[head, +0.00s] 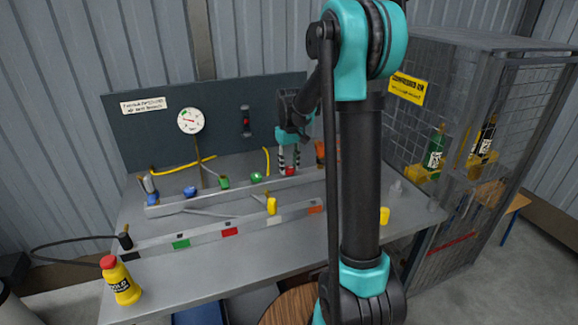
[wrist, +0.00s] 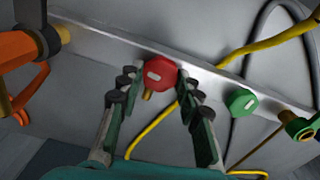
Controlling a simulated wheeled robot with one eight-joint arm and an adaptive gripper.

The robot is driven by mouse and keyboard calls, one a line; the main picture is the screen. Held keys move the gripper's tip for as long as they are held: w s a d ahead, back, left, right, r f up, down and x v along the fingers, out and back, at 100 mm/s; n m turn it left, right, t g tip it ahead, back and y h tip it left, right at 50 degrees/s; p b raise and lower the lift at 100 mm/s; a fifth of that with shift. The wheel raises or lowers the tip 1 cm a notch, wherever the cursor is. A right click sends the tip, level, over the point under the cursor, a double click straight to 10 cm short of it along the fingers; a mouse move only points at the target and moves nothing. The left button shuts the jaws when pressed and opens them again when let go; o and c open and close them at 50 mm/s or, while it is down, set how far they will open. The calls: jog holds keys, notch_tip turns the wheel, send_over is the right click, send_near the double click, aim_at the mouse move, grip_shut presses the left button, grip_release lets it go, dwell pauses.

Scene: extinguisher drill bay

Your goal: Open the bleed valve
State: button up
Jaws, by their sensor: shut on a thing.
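A red hexagonal knob (wrist: 161,72) with a white mark on its face sits on the metal rail, with a short brass stub below it. It also shows in the head view (head: 290,172). No label names the bleed valve, so I cannot tell for certain that this knob is it. My gripper (wrist: 158,79) has a finger on each side of the red knob and is shut on it. In the head view, my gripper (head: 289,168) points down at the rail's right part. The fingers hide the knob's sides.
A green knob (wrist: 240,103) stands beside the red one, with yellow hoses close by. An orange fitting (wrist: 22,48) is on the other side. A yellow bottle (head: 121,283) stands at the bench's front left. A mesh cage (head: 440,75) stands to the right.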

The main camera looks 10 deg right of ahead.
aim_at(289, 168)
jog(key=shift+n, duration=0.5)
dwell(0.3)
jog(key=o, duration=1.2)
jog(key=shift+c, duration=0.2)
jog(key=shift+r, duration=0.1)
notch_tip(289, 168, up, 12)
jog(key=shift+s, duration=0.1)
